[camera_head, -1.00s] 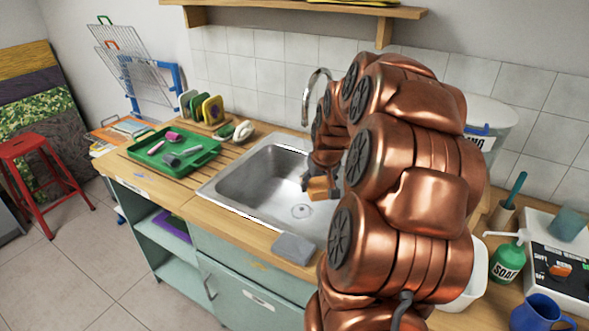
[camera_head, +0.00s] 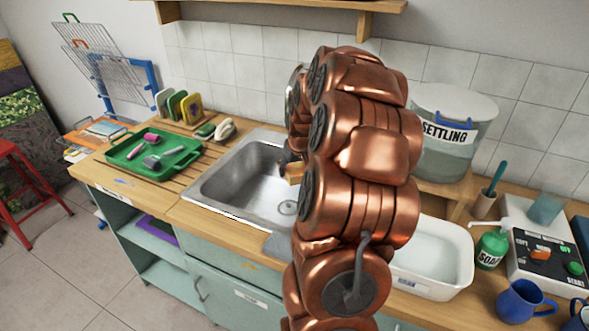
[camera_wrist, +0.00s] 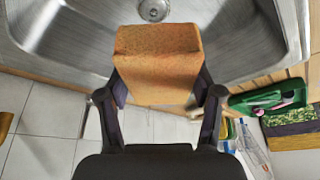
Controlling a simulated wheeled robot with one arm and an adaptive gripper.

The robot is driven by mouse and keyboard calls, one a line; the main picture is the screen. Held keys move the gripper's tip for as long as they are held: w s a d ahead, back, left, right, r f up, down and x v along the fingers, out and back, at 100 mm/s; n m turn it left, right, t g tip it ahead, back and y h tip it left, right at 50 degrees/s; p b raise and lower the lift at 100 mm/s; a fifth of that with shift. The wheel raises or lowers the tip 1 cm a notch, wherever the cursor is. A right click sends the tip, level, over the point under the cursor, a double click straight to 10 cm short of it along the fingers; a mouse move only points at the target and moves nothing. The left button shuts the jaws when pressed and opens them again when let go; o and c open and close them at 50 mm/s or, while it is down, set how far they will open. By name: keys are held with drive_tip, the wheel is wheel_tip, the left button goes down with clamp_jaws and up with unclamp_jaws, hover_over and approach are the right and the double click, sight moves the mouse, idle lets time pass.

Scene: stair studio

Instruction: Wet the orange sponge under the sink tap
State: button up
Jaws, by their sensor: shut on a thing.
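The orange sponge (camera_wrist: 158,62) is a block held between the two dark fingers of my gripper (camera_wrist: 160,92) in the wrist view. The gripper is shut on it. In the head view a small part of the sponge (camera_head: 294,173) shows above the steel sink (camera_head: 236,188), beside my arm. The sink's drain (camera_head: 287,207) is in view below it, and the drain also shows in the wrist view (camera_wrist: 153,9). The tap is almost wholly hidden behind my arm now. I see no water running, though the spout's end is hidden.
A green tray (camera_head: 118,155) of tools is left of the sink. A rack of coloured pads (camera_head: 177,106) stands behind it. Right of my arm are a white basin (camera_head: 458,283), a settling tank (camera_head: 457,152), a soap bottle (camera_head: 490,249) and a blue mug (camera_head: 520,301).

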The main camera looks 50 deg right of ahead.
drive_tip(key=w+d+f+p, duration=0.1)
drive_tip(key=w+d+p, duration=0.1)
drive_tip(key=w+d, duration=0.2)
drive_tip(key=shift+w+f, duration=0.2)
drive_tip(key=shift+f, duration=0.05)
drive_tip(key=shift+w+d+f, duration=0.25)
drive_tip(key=shift+w+d, duration=0.9)
drive_tip(key=shift+d, duration=0.1)
drive_tip(key=shift+s+a+b, duration=0.1)
drive_tip(key=shift+b, duration=0.25)
drive_tip(key=shift+s+a+b, duration=2.25)
drive_tip(key=shift+s+a, duration=0.45)
drive_tip(key=shift+s, duration=0.1)
